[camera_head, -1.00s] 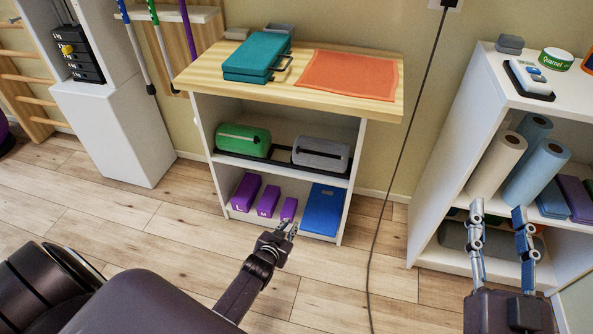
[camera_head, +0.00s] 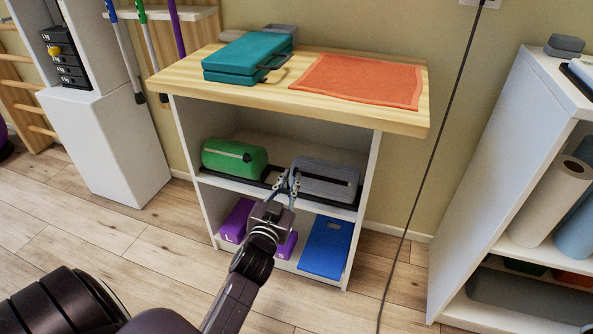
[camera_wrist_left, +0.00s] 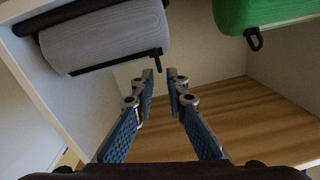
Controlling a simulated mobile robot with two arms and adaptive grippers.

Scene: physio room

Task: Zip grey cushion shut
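The grey cushion (camera_head: 325,181) lies on the middle shelf, right of the green cushion (camera_head: 233,158). A dark zip line runs along its front. In the left wrist view the grey cushion (camera_wrist_left: 105,42) is at upper left, with a dark zip pull (camera_wrist_left: 157,60) hanging at its right end. My left gripper (camera_head: 288,180) is at the left end of the grey cushion in the head view. In the left wrist view its fingers (camera_wrist_left: 160,78) are apart with nothing between them, just below the pull. My right gripper is not clearly in view.
The cushions rest on dark trays between the shelf's side walls. The wooden top (camera_head: 410,115) above carries a teal case (camera_head: 240,58) and an orange cloth (camera_head: 360,80). A white shelf (camera_head: 490,170) is at right.

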